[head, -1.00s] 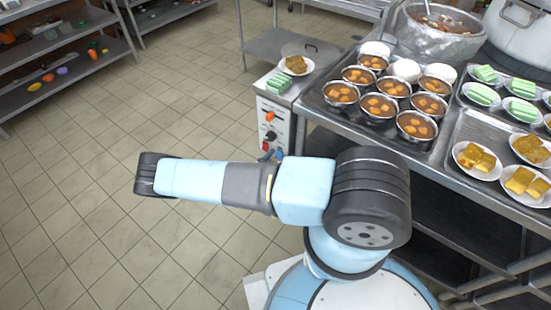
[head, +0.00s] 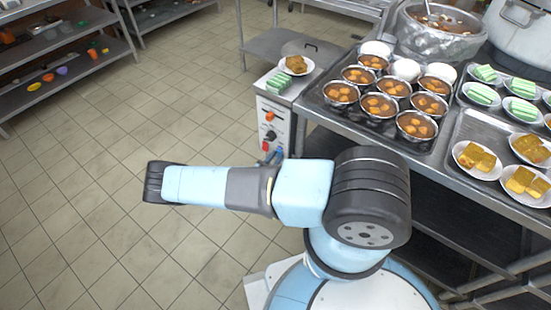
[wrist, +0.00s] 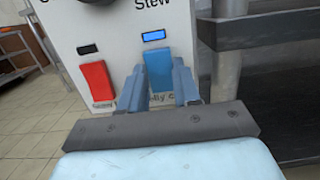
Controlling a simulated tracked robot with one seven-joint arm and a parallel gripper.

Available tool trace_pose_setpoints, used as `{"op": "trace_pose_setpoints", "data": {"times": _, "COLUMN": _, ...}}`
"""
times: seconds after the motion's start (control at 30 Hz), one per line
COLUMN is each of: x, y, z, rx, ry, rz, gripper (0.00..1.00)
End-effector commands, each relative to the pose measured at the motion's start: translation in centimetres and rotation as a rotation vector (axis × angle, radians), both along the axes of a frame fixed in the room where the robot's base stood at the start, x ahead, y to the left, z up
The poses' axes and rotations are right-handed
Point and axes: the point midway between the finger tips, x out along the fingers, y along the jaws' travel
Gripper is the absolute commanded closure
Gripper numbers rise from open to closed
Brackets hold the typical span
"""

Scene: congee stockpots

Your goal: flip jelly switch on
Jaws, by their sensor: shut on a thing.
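In the wrist view a blue rocker switch (wrist: 158,66) is on the white control panel, with a label below it that is partly hidden and reads something like "lly C". The small lamp (wrist: 154,35) above it is lit blue. My gripper (wrist: 159,84) has one finger on each side of this switch and is shut on it. A red switch (wrist: 97,82) stands to the left, under a dark lamp (wrist: 88,49). In the head view the white control box (head: 272,110) stands at the counter's left end, and my arm hides most of the gripper.
A plate of brown cake (head: 296,65) and green-white pieces (head: 279,83) sit on top of the control box. A tray of soup bowls (head: 380,104) is on the counter to its right. The tiled floor to the left is free.

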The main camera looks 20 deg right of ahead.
Motion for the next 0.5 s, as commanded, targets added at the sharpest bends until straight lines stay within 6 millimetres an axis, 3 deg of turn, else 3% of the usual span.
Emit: {"op": "trace_pose_setpoints", "data": {"times": 0.5, "x": 0.18, "y": 0.21, "z": -0.25, "rx": -0.098, "ry": -0.071, "rz": 0.003, "gripper": 0.99}}
